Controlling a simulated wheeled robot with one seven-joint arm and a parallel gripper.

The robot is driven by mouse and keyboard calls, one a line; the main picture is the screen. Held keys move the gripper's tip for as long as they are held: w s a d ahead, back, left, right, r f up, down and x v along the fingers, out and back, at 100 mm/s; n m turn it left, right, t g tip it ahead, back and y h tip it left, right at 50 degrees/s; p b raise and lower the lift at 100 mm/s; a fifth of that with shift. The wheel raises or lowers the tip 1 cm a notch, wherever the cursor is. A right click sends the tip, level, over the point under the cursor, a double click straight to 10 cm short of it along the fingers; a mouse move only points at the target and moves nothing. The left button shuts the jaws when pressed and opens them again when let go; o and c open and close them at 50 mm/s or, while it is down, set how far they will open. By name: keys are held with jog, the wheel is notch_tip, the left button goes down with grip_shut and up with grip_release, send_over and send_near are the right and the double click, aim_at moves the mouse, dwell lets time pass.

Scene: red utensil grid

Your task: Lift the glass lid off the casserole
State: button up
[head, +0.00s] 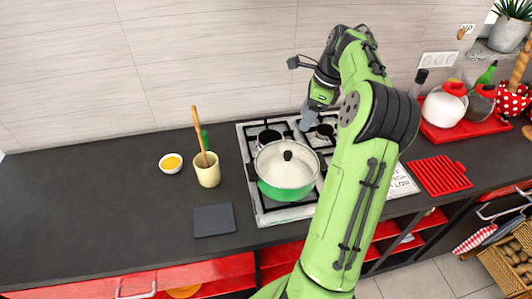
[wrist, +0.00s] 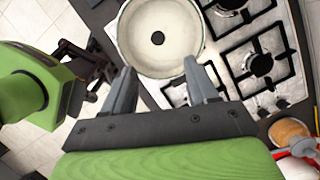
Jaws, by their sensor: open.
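The casserole (head: 285,190) is a green pot on the front left part of the hob. Its glass lid (head: 272,165) sits on top, with a round black knob (head: 288,155) in the middle. In the wrist view the lid (wrist: 185,52) and its knob (wrist: 157,38) show near the top, beyond the fingertips. My gripper (wrist: 160,72) is open and empty, its two grey fingers apart. In the head view my gripper (head: 306,118) is above the back of the hob, behind and to the right of the pot, not touching the lid.
The gas hob (head: 248,150) has black grates and burners around the pot. A cream utensil holder (head: 207,175), a small yellow-filled bowl (head: 171,163) and a dark square board (head: 214,220) are to the left. A red utensil grid (head: 440,175) lies to the right. The far left counter is clear.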

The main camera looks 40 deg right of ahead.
jog(key=b, duration=0.1)
send_near(289, 153)
jog(key=b+x, duration=0.1)
jog(key=x, duration=0.8)
jog(key=shift+w+f+b, duration=0.1)
jog(key=shift+f+b, duration=0.05)
jog(key=shift+b, duration=0.15)
jog(key=c, duration=0.3)
grip_shut()
dwell(0.4)
